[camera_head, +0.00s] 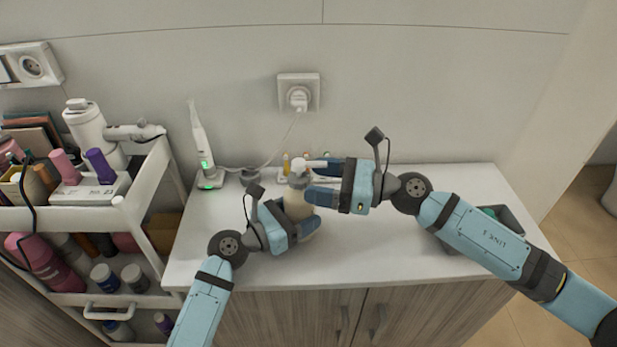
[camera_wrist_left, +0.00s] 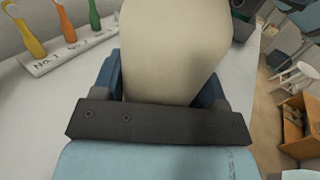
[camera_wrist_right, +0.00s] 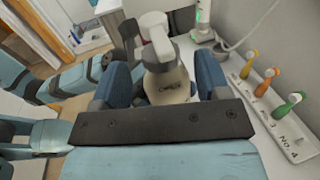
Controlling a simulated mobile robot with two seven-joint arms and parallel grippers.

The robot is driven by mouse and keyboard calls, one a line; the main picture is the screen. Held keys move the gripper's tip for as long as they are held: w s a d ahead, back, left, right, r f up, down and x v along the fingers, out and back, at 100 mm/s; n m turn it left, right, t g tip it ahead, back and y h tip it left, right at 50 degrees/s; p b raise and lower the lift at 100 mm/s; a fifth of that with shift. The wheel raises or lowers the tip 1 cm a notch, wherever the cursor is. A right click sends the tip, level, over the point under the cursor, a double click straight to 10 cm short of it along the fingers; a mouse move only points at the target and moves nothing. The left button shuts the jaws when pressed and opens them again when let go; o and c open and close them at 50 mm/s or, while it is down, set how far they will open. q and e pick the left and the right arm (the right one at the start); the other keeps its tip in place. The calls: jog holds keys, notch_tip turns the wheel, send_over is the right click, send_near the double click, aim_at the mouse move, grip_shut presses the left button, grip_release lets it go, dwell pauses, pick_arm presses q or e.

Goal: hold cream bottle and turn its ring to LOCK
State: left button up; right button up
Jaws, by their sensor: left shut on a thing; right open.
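The cream bottle (camera_head: 297,205) stands on the white counter, with a beige body and a pale pump head on top. My left gripper (camera_head: 305,214) is shut on its body; the beige body fills the space between the fingers in the left wrist view (camera_wrist_left: 172,50). My right gripper (camera_head: 312,180) is open at the height of the bottle's top. In the right wrist view its fingers stand on either side of the bottle's grey neck ring (camera_wrist_right: 167,84), with gaps showing. Small lettering on the ring is too blurred to read surely.
A holder with several colored toothbrushes (camera_wrist_right: 292,130) stands behind the bottle. An electric toothbrush (camera_head: 202,145) on its charger is at the back left. A loaded cart (camera_head: 150,190) stands left. The counter's front is clear.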

aim_at(299, 179)
jog(key=shift+x, duration=1.15)
jog(key=c, duration=0.9)
jog(key=shift+c, duration=0.2)
